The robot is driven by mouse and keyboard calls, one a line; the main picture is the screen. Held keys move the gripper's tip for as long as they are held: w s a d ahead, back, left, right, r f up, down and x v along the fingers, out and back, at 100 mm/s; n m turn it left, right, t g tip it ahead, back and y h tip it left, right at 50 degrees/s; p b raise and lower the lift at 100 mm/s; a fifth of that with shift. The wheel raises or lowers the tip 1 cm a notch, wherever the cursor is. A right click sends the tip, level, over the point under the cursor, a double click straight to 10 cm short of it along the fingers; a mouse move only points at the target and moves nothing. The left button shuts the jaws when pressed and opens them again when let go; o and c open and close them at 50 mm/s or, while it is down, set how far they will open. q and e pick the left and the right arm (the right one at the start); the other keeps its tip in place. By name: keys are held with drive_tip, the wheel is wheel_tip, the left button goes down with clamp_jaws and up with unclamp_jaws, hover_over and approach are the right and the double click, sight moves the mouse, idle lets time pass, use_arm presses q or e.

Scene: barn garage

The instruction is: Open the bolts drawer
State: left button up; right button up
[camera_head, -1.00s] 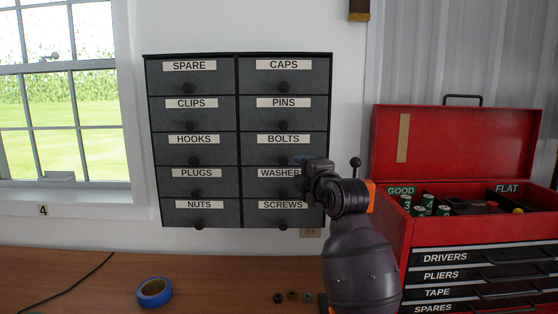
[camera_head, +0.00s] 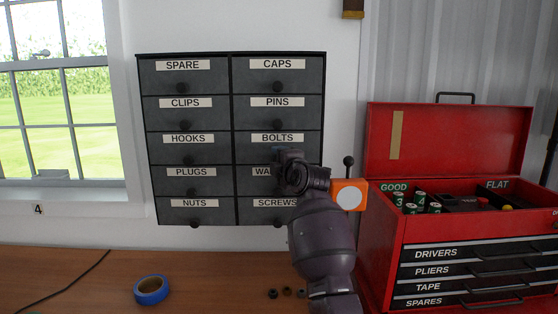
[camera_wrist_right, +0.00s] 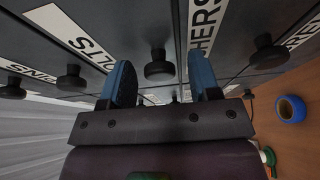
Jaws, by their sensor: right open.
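The bolts drawer (camera_head: 306,144) is in the right column of the dark wall cabinet, below PINS and above the washers drawer; its front looks flush with the cabinet. My right gripper (camera_head: 287,154) is in front of its lower part and hides its knob in the head view. In the right wrist view, the BOLTS label (camera_wrist_right: 72,34) is at upper left. The round black bolts knob (camera_wrist_right: 159,66) shows between the open blue fingertips of my right gripper (camera_wrist_right: 163,80), apparently touching neither. My left gripper is out of view.
Neighbouring knobs, such as the washers knob (camera_wrist_right: 268,50), stand out close by. An open red toolbox (camera_head: 383,230) stands on the wooden bench (camera_head: 90,285) at the right. Blue tape (camera_head: 151,290) and several small dark parts lie on the bench.

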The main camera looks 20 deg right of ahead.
drive_tip(key=shift+w, duration=0.1)
drive_tip(key=shift+c, duration=0.3)
clamp_jaws()
